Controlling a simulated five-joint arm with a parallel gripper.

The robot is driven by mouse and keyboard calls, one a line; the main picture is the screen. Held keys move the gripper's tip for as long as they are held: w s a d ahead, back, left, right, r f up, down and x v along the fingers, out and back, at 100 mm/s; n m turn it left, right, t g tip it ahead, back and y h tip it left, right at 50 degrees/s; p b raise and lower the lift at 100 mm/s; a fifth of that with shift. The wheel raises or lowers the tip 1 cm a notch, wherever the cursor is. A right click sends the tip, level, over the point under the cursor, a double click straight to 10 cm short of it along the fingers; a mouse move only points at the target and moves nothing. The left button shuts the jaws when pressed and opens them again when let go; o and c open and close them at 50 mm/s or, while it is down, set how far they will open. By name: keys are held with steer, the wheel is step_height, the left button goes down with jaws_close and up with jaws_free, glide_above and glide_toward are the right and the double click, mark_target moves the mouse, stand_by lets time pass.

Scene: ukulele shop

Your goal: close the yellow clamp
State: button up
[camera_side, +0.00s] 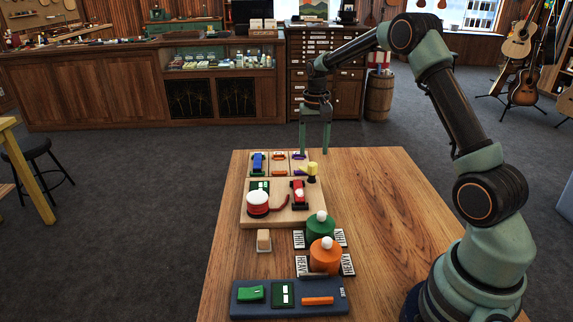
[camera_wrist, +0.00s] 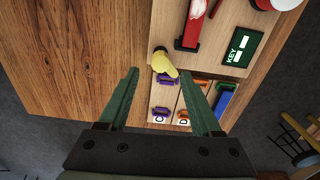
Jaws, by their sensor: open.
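The yellow clamp (camera_side: 312,168) stands at the right edge of the wooden board (camera_side: 250,212), near its far end. It has a yellow upper part and a dark lower part; I cannot tell whether it is open or closed. My gripper (camera_side: 315,150) points down with its fingers apart and empty, just above and slightly behind the clamp. In the wrist view, the yellow clamp (camera_wrist: 164,64) shows between and just beyond the tips of my gripper (camera_wrist: 159,75). It appears apart from both fingers.
Close by are purple pieces (camera_wrist: 161,113), orange pieces (camera_wrist: 183,113), a blue piece (camera_side: 258,162) and a red piece (camera_side: 299,195). The table's right side (camera_side: 392,190) is clear.

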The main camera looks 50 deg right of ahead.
mark_target(313, 164)
steer(key=shift+f, duration=2.7)
jaws_close()
